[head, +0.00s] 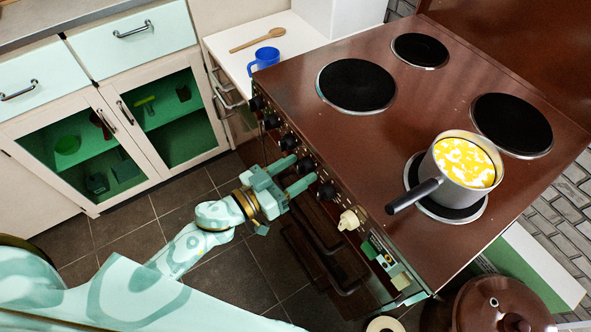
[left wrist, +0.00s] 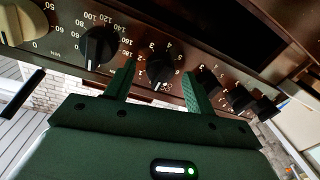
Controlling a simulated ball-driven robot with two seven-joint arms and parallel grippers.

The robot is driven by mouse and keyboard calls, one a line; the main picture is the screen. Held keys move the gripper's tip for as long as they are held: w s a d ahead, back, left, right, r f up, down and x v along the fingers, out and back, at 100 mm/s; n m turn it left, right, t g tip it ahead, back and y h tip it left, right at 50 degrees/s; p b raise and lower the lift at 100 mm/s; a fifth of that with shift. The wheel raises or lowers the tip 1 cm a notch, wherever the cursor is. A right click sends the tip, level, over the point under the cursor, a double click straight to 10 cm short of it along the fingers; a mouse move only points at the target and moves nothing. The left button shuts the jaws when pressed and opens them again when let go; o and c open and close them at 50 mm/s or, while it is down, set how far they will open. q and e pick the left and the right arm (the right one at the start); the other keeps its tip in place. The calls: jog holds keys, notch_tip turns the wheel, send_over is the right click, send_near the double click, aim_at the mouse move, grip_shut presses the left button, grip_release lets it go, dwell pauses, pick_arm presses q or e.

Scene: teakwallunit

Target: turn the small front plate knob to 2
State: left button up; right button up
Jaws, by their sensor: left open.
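My left gripper (head: 305,169) is open at the row of knobs on the stove's front. In the left wrist view its fingers (left wrist: 158,72) stand on either side of a black knob (left wrist: 160,70) with a dial of about 1 to 6. A gap shows at each side of this knob, and I cannot tell if a finger touches it. Its white mark points down in the picture, away from the 4; the exact setting is hard to read. No plate label is readable, so I cannot tell which plate it serves. My right gripper is not in view.
A black temperature knob (left wrist: 97,47) and a cream knob (left wrist: 20,22) lie left of the fingers; more black knobs (left wrist: 207,82) lie right. A blue mug (head: 264,58) stands on the counter.

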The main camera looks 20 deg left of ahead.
pick_arm(q)
jog(key=shift+w, duration=0.1)
jog(key=c, duration=1)
jog(key=m, duration=0.4)
jog(key=shift+p, duration=0.35)
jog(key=m, duration=0.4)
jog(key=shift+f+m+h, duration=0.1)
jog(key=shift+m+h, duration=0.2)
jog(key=shift+m, duration=0.1)
jog(key=m, duration=0.4)
jog(key=shift+f+m, duration=0.1)
jog(key=shift+m, duration=0.3)
jog(key=shift+m+h+b, duration=0.5)
jog(key=shift+m, duration=1.9)
